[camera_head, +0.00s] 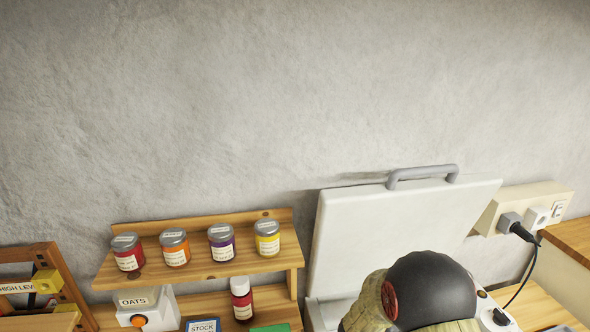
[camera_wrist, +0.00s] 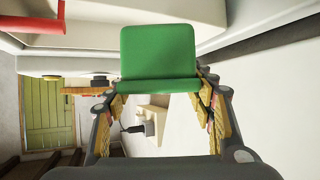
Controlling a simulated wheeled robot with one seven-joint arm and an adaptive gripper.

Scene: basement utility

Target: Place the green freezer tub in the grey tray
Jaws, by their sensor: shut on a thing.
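The green freezer tub (camera_wrist: 158,52) is in the wrist view, upper middle, with its plain green faces towards the camera. My gripper (camera_wrist: 160,84) is shut on it, with one finger at each side of its lower part. In the head view my arm covers the bottom right, and my gripper and the held tub are hidden there. I cannot make out the grey tray in either view.
A white chest freezer stands with its lid (camera_head: 395,235) raised against the wall. Left of it a wooden shelf (camera_head: 215,268) holds several jars. Below are a red bottle (camera_head: 242,300), an oats box (camera_head: 145,308) and a green item (camera_head: 270,328). A plugged cord (camera_head: 525,275) hangs at right.

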